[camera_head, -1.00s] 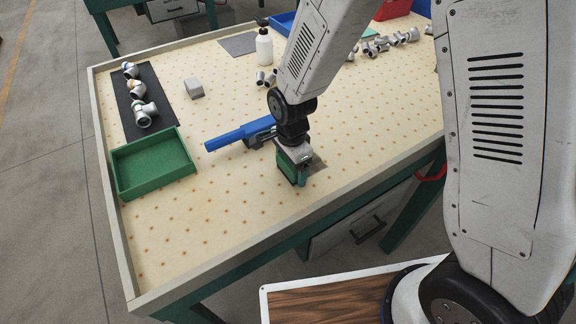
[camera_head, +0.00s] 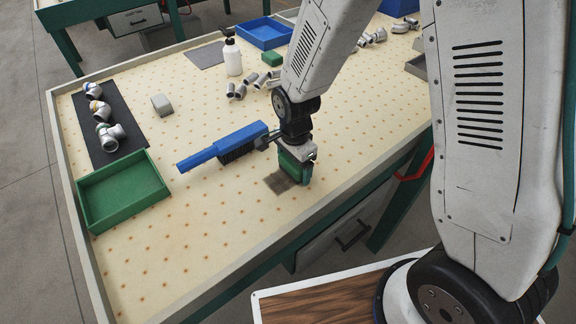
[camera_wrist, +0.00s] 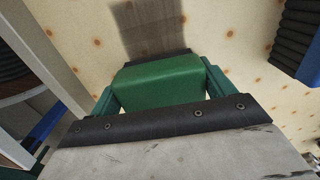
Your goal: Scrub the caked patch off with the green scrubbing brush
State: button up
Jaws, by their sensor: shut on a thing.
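My gripper (camera_head: 296,167) is shut on a green block, which I take for the green scrubbing brush (camera_wrist: 160,82). The brush sits between the teal fingers in the wrist view, and its underside is hidden. In the head view the held brush is low over the table at the right edge of the caked patch (camera_head: 279,182). I cannot tell whether it touches the surface. The patch is a grey-brown, streaked square on the pale tabletop; it also shows just beyond the brush in the wrist view (camera_wrist: 148,24).
A blue brush (camera_head: 222,147) with dark bristles lies left of my gripper. A green tray (camera_head: 122,222), a grey block (camera_head: 161,105), a white bottle (camera_head: 233,58), pipe fittings on a dark mat (camera_head: 78,124) and a blue tray (camera_head: 264,45) stand around.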

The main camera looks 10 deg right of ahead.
jog(key=shift+w+d+f, duration=0.15)
jog(key=shift+w+d, duration=0.15)
jog(key=shift+d, duration=0.45)
jog(key=shift+w+d+r, duration=0.15)
jog(key=shift+d+r, duration=0.05)
jog(key=shift+d, duration=0.05)
jog(key=shift+a+r, duration=0.1)
jog(key=shift+r, duration=3.8)
